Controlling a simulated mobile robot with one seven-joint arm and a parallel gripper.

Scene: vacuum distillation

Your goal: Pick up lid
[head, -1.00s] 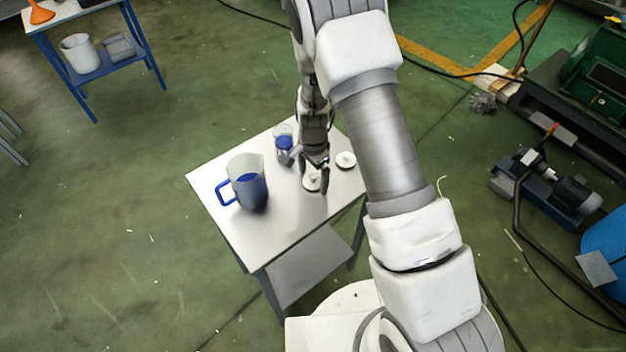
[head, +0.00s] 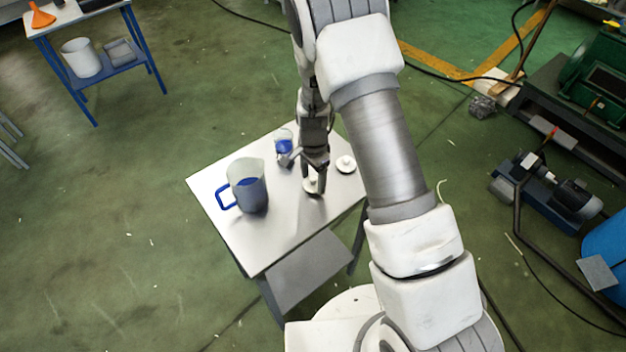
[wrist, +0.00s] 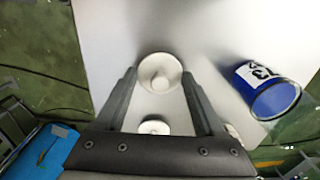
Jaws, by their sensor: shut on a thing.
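A round white lid (head: 312,186) with a small knob shows at my gripper's fingertips, over the metal table (head: 235,225). In the wrist view the lid (wrist: 160,74) lies between the two fingertips, and my gripper (wrist: 160,80) is shut on its rim. In the head view my gripper (head: 318,172) points down and partly hides this lid. I cannot tell whether the lid touches the table. A second white lid (head: 346,163) lies to its right on the table.
A pitcher with blue liquid (head: 248,187) and a blue handle stands on the table to the left. A smaller beaker with blue liquid (head: 284,142) stands behind, close to my gripper.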

